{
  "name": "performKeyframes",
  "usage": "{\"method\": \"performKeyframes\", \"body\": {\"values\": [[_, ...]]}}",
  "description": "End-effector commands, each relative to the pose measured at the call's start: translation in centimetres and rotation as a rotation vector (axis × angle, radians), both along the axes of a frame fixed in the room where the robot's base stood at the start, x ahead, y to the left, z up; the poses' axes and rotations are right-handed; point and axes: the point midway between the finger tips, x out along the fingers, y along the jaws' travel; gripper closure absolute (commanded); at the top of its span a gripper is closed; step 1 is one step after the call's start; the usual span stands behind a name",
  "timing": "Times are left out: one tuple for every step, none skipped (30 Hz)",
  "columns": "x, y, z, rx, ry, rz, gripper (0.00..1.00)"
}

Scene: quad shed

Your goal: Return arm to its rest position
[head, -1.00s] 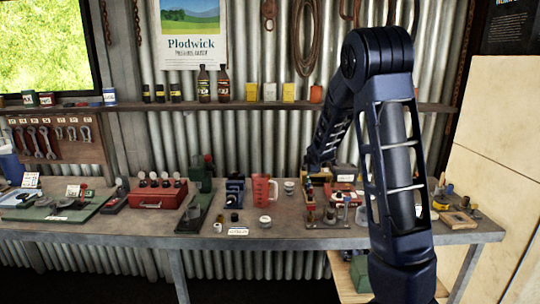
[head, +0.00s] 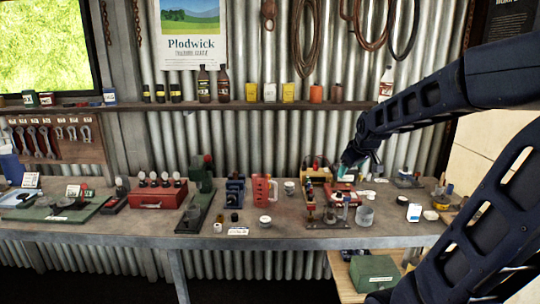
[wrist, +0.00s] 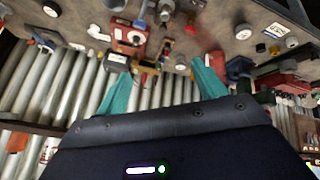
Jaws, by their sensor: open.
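My gripper (head: 347,166) is above the right part of the workbench (head: 120,226), at the end of my dark blue arm (head: 425,105), which reaches in from the right in the head view. In the wrist view its two teal fingers (wrist: 160,82) stand wide apart with nothing between them. That view is tilted, with the bench top at the top and the corrugated wall below. A red device (wrist: 130,36) lies beyond the fingers. In the head view the gripper hides part of the items behind it.
The bench holds a red toolbox (head: 158,193), a red jug (head: 264,189), a glass beaker (head: 365,215) and several small parts. A shelf (head: 225,105) with bottles runs along the wall behind. A green box (head: 374,272) sits lower, right of the bench front. Open space lies before the bench.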

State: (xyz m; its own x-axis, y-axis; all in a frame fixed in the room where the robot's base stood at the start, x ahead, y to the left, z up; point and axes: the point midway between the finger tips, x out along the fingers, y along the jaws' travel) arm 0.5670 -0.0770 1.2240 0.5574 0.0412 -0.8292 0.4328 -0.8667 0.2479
Motion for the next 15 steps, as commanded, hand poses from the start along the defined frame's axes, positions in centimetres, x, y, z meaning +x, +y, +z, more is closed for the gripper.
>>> {"method": "performKeyframes", "body": {"values": [[-1.7, -0.2, 0.4, 0.022, 0.012, -0.037, 0.30], [-2.7, -0.4, 0.5, 0.037, 0.024, -0.062, 0.30], [-4.0, -0.4, 0.6, 0.055, 0.038, -0.093, 0.30], [-5.0, -0.5, 0.7, 0.068, 0.048, -0.116, 0.30], [-6.0, -0.5, 0.8, 0.081, 0.058, -0.140, 0.30], [-7.3, -0.6, 0.8, 0.097, 0.073, -0.172, 0.30], [-8.3, -0.6, 0.9, 0.109, 0.083, -0.197, 0.30], [-9.3, -0.6, 0.9, 0.121, 0.093, -0.221, 0.30], [-10.6, -0.6, 0.9, 0.134, 0.107, -0.254, 0.30], [-11.5, -0.6, 0.8, 0.143, 0.117, -0.277, 0.30], [-12.4, -0.6, 0.8, 0.153, 0.127, -0.301, 0.30], [-13.5, -0.6, 0.7, 0.165, 0.139, -0.332, 0.30], [-14.3, -0.5, 0.6, 0.173, 0.147, -0.353, 0.30], [-15.1, -0.5, 0.6, 0.180, 0.157, -0.372, 0.30], [-15.9, -0.5, 0.5, 0.188, 0.165, -0.397, 0.30]]}}
